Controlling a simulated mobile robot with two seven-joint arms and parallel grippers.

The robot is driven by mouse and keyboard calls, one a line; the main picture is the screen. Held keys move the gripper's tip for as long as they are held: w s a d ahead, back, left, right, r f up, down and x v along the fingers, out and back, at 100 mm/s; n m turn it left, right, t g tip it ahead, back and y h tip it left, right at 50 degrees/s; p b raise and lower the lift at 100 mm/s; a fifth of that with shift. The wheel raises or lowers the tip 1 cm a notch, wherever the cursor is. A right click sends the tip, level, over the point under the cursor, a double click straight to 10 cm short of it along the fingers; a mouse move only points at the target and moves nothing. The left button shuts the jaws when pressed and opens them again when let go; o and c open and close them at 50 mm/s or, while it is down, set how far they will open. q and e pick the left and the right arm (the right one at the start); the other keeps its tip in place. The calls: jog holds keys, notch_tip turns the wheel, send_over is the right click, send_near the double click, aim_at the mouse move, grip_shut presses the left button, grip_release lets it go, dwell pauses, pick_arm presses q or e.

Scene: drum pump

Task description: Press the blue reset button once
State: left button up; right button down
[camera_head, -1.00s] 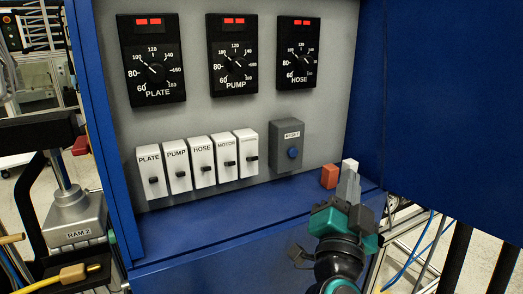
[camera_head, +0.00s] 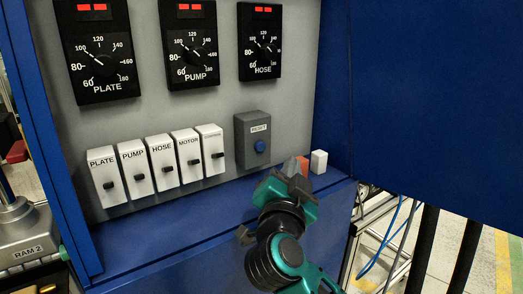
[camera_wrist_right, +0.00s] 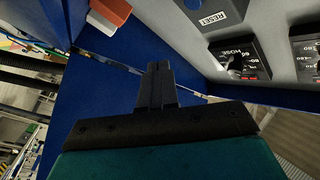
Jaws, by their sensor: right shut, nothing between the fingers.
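The blue reset button (camera_head: 260,146) sits on a grey box labelled RESET (camera_head: 253,138) on the panel, right of the white switches. My left gripper is not in view.
Several white switches (camera_head: 162,160) line the panel, under three black dials (camera_head: 191,45). A blue door (camera_head: 430,110) stands open at the right.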

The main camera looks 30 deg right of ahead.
aim_at(260, 146)
jog(key=w+b, duration=0.1)
jog(key=w, duration=0.3)
jog(key=shift+a+f+b, duration=0.1)
jog(key=shift+a+b, duration=0.05)
jog(key=shift+b, duration=0.25)
pick_arm(q)
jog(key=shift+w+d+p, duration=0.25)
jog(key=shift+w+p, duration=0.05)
jog(key=shift+p, duration=0.5)
pick_arm(e)
jog(key=shift+w+a, duration=0.1)
jog(key=shift+w, duration=1.25)
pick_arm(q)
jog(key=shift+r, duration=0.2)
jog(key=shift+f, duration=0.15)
